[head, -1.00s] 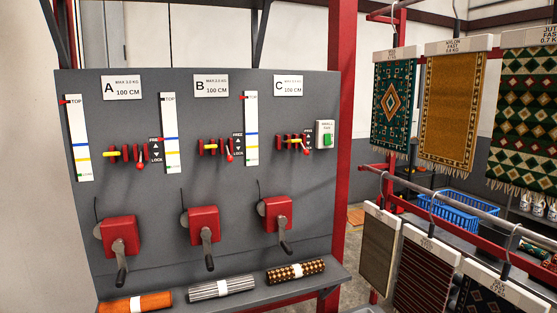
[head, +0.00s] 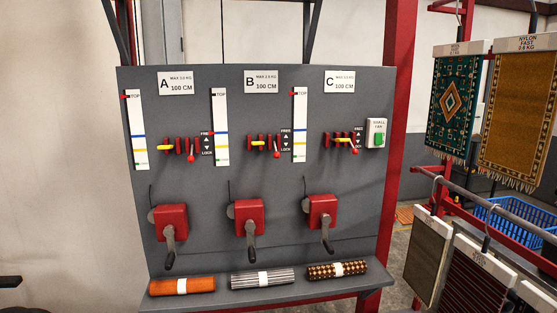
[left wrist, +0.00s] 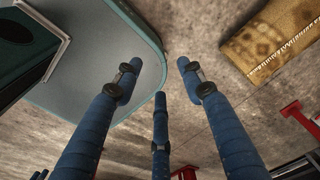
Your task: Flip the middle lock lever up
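The middle lock lever (head: 277,153) is on column B of a grey wall panel (head: 250,180). It has a red ball end, which hangs down near the LOCK label, below FREE. A yellow handle (head: 257,143) and red brackets sit just left of it. Similar red-ended levers, A (head: 191,157) and C (head: 354,149), also point down. My left gripper (left wrist: 160,75) shows in the left wrist view with its blue fingers spread and nothing between them, over a floor and away from the panel. My right gripper is in neither view.
Red winch boxes with dark cranks (head: 249,217) stick out below the levers. A shelf (head: 220,292) holds rolled rugs. A rug rack (head: 470,190) stands at the right. In the wrist view, a grey rounded surface (left wrist: 100,60) and a tan rug (left wrist: 262,45) lie below.

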